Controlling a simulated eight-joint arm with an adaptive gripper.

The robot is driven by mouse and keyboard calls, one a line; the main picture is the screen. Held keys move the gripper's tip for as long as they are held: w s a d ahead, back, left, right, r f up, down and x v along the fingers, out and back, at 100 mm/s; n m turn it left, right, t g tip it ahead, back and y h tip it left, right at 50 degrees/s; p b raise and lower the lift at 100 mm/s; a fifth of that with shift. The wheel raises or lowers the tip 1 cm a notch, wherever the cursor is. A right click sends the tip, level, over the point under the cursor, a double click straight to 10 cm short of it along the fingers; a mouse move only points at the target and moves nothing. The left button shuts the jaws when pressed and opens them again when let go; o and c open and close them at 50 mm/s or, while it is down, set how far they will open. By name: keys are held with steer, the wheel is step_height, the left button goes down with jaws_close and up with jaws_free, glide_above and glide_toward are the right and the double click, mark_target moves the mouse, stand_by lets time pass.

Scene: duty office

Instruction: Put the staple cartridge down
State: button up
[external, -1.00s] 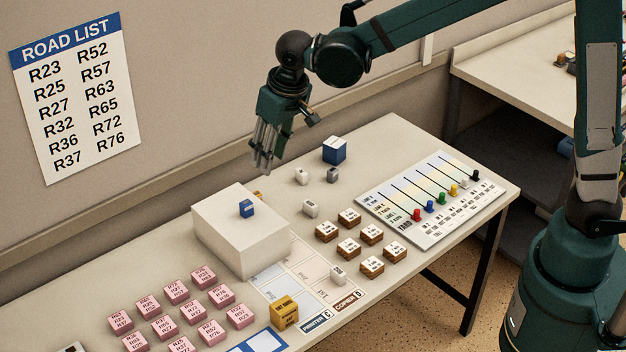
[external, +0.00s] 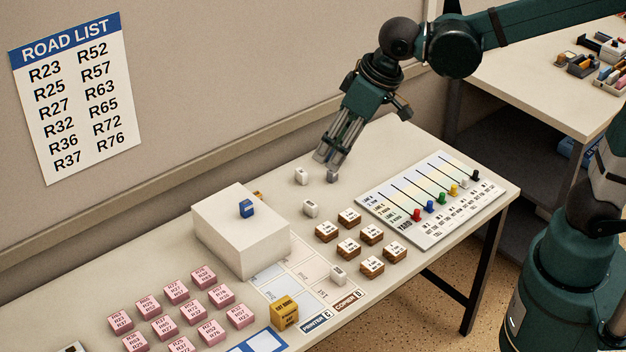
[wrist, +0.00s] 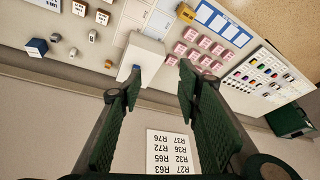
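My gripper (external: 333,165) is open and empty, fingers pointing down above the far part of the table. The wrist view shows its two fingers (wrist: 155,82) wide apart with nothing held between them. I cannot tell for sure which thing is the staple cartridge. A small grey block (external: 332,178) stands on the table just below the fingertips in the external view; it also shows in the wrist view (wrist: 56,37), clear of the fingers. Small white blocks (external: 301,176) (external: 310,208) stand nearby. A small blue block (external: 246,208) sits on top of a large white box (external: 240,240).
A dark blue box (wrist: 36,47) shows in the wrist view; my gripper hides it in the external view. Brown-sided blocks (external: 348,248), a board with coloured sliders (external: 435,200), pink blocks (external: 205,276) and a yellow block (external: 284,312) stand on the table. A wall lies behind.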

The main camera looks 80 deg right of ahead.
steer(key=s+a+n+t, duration=0.1)
steer(key=s+a+n, duration=0.1)
steer(key=s, duration=0.7)
steer(key=s+a+f+n+t, duration=0.1)
steer(key=s+a, duration=0.4)
steer(key=s, duration=0.4)
steer(key=shift+s+f+n+y, duration=0.25)
steer(key=shift+f+n+y, duration=0.05)
steer(key=shift+n+y, duration=0.1)
steer(key=shift+o, duration=0.5)
steer(key=shift+w, duration=0.1)
